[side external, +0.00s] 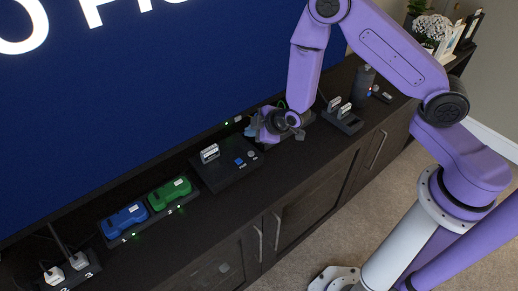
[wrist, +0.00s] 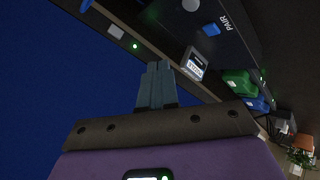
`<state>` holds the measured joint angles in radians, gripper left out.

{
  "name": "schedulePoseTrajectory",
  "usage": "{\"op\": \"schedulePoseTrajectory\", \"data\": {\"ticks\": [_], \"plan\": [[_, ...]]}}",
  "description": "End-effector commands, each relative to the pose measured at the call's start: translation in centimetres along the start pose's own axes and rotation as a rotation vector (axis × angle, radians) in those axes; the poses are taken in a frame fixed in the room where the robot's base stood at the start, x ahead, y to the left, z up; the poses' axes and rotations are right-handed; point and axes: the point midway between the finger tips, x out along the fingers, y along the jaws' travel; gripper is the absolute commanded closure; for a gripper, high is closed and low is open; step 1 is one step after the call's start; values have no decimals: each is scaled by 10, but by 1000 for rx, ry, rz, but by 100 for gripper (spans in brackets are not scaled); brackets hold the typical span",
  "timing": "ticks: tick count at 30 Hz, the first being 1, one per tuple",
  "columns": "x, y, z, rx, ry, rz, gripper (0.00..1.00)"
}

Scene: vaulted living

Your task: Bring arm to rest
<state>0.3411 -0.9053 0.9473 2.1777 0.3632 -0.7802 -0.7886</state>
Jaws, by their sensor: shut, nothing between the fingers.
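My purple arm reaches over a dark cabinet, and my gripper (side external: 298,134) hangs low just above or near its top in the side external view. In the wrist view, the two grey-blue fingers of my gripper (wrist: 158,66) lie side by side, shut with nothing between them. Whether the fingertips touch the cabinet cannot be told.
The dark cabinet (side external: 330,150) stands below a large blue screen (side external: 130,90).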

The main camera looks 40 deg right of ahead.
Motion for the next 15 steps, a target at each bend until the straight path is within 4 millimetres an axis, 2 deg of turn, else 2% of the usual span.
{"op": "schedulePoseTrajectory", "data": {"ticks": [5,10,15], "plan": [[-24,-10,-19,24,7,-87,100],[-79,-34,-42,53,-16,-257,100],[-146,-56,-48,54,-76,-410,100]]}}
